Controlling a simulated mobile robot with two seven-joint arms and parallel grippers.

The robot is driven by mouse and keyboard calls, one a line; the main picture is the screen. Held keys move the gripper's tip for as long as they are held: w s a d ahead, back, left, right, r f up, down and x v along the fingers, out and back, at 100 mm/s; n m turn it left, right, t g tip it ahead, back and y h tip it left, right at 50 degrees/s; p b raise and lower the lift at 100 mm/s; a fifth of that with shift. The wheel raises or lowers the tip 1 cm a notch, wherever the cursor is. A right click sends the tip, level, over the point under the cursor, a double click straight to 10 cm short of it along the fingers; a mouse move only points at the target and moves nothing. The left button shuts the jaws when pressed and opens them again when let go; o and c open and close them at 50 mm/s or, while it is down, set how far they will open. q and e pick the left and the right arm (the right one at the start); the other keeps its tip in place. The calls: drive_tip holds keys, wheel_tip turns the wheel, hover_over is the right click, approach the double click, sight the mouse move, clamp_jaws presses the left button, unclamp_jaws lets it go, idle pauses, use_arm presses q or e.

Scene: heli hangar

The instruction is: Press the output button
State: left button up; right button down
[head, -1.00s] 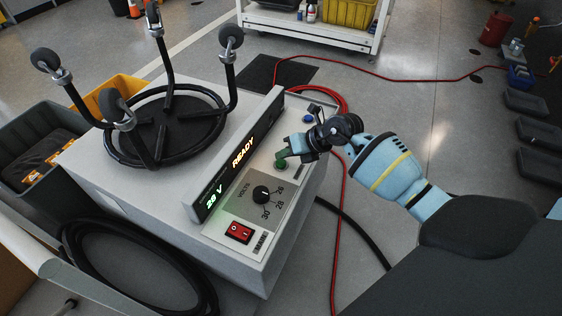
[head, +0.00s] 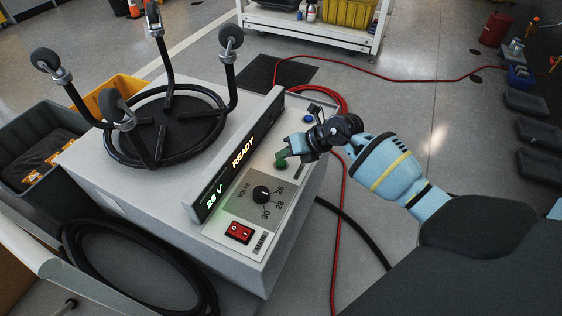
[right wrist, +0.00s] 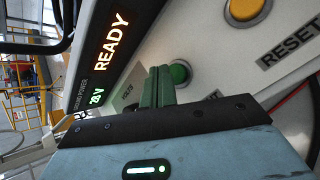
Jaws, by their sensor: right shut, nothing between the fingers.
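The power unit (head: 270,258) has a sloping front panel with a green button (head: 281,165). In the right wrist view the green button (right wrist: 180,72) shows just beyond my fingertips, partly covered by them. Its label is mostly hidden. My right gripper (head: 284,155) is shut and empty, its green fingers at the green button. I cannot tell whether they touch it. In the right wrist view the shut fingers (right wrist: 158,88) point at the panel beside the button. The display (head: 240,152) reads READY and 28 V. My left gripper is not in view.
The panel also has a volts knob (head: 261,193), a red rocker switch (head: 238,232) and a blue button (head: 308,118). A yellow button (right wrist: 246,8) sits near the RESET label (right wrist: 290,45). Upturned casters (head: 231,37) stand on the unit's top. A red cable (head: 336,230) runs along the floor.

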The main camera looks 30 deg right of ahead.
drive_tip(key=shift+f, duration=0.1)
drive_tip(key=shift+f, duration=0.3)
drive_tip(key=shift+f, duration=0.5)
idle(0.9)
drive_tip(key=shift+r, duration=0.1)
drive_tip(key=shift+r+p, duration=0.5)
drive_tip(key=shift+r, duration=0.3)
